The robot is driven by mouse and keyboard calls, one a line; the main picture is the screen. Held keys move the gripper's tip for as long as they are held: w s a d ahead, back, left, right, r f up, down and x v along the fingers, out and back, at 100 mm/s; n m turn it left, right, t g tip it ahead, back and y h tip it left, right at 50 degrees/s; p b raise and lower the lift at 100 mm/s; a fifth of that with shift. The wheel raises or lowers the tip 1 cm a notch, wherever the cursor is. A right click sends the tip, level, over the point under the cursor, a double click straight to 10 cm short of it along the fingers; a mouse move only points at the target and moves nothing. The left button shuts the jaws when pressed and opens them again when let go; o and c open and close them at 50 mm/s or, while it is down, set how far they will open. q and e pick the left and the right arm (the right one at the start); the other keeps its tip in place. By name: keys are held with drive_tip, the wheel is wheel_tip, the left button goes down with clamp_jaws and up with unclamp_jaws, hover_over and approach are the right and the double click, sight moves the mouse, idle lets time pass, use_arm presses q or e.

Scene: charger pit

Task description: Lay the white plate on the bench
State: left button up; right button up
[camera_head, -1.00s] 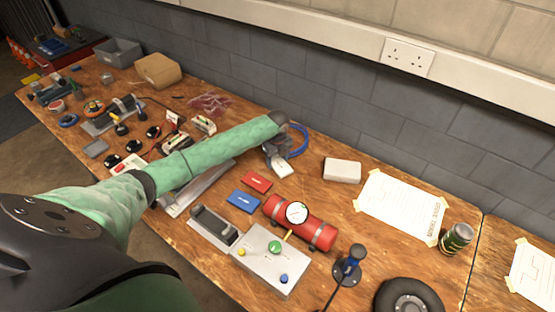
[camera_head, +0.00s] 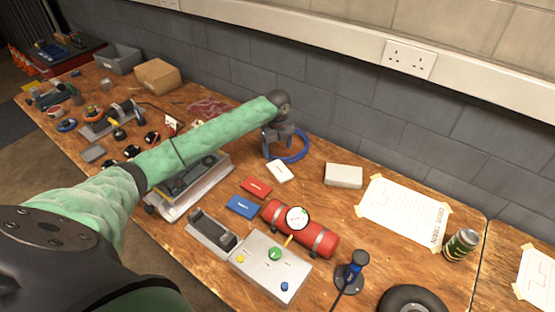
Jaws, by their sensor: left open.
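The white plate (camera_head: 280,171) lies flat on the wooden bench (camera_head: 330,205), just behind the red plate (camera_head: 256,187) and the blue plate (camera_head: 241,207). It appears clear of both. My left gripper (camera_head: 274,153) is open and empty, just behind and above the white plate, fingers pointing down. It looks apart from the plate. Its arm, in a green sleeve, reaches across from the left. My right gripper is out of view.
A white block (camera_head: 343,175), a red cylinder with a gauge (camera_head: 300,228) and a grey button box (camera_head: 270,265) stand to the right and front. Bare wood lies between plate and block.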

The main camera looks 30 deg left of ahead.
use_arm(q)
drive_tip(key=shift+r, duration=1.5)
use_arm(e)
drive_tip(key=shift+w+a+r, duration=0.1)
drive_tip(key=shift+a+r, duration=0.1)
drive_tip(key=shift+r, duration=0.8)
